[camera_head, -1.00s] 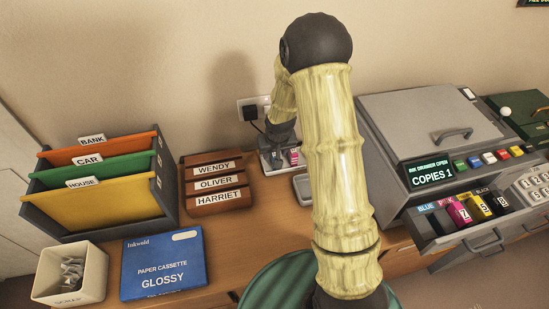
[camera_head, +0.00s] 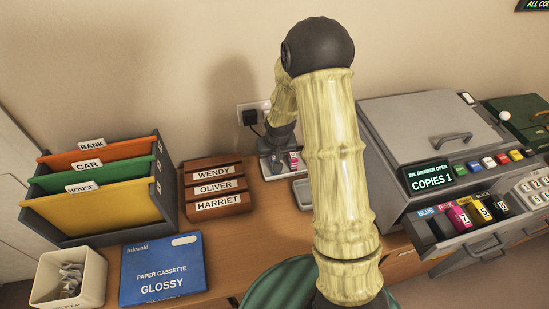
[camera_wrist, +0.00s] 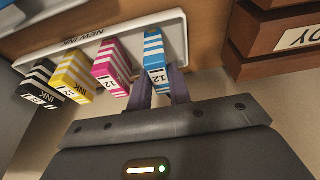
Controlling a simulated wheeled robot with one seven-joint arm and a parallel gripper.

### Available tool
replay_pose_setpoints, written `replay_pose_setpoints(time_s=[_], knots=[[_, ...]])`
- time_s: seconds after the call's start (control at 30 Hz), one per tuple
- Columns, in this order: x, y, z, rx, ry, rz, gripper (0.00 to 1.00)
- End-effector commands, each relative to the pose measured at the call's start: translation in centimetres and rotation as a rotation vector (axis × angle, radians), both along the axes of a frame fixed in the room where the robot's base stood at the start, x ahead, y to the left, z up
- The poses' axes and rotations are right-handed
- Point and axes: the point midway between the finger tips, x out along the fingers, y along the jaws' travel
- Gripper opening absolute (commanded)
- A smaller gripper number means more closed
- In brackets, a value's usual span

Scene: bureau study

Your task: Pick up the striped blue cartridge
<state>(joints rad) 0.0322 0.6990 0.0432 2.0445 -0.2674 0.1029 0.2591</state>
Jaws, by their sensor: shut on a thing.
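The striped blue cartridge (camera_wrist: 155,62) shows in the wrist view, with blue and white bands and a white label on its near end. It is at the end of a row in the white NEW INK tray (camera_wrist: 125,32). My gripper (camera_wrist: 160,88) is shut on its near end, one finger on each side. I cannot tell whether the cartridge is lifted off the tray. In the head view my gripper (camera_head: 278,158) is at the tray near the wall, largely behind my arm, and the blue cartridge cannot be made out there.
Striped pink (camera_wrist: 112,68), yellow (camera_wrist: 77,75) and black (camera_wrist: 40,82) cartridges stand beside it. A brown wooden letter rack (camera_head: 215,187) is close on the left. The copier (camera_head: 430,120) stands at right with its ink drawer (camera_head: 455,240) open. A blue paper cassette box (camera_head: 162,268) lies in front.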

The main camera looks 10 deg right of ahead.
Motion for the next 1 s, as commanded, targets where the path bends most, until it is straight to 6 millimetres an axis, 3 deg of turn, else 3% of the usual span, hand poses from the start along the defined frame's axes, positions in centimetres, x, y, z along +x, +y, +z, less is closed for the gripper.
replay_pose_setpoints(time_s=[0.5,1.0], knots=[[0.1,0.0,8.8,0.000,-0.004,-0.001,0.00],[0.0,0.0,9.3,0.000,-0.001,0.000,0.00]])
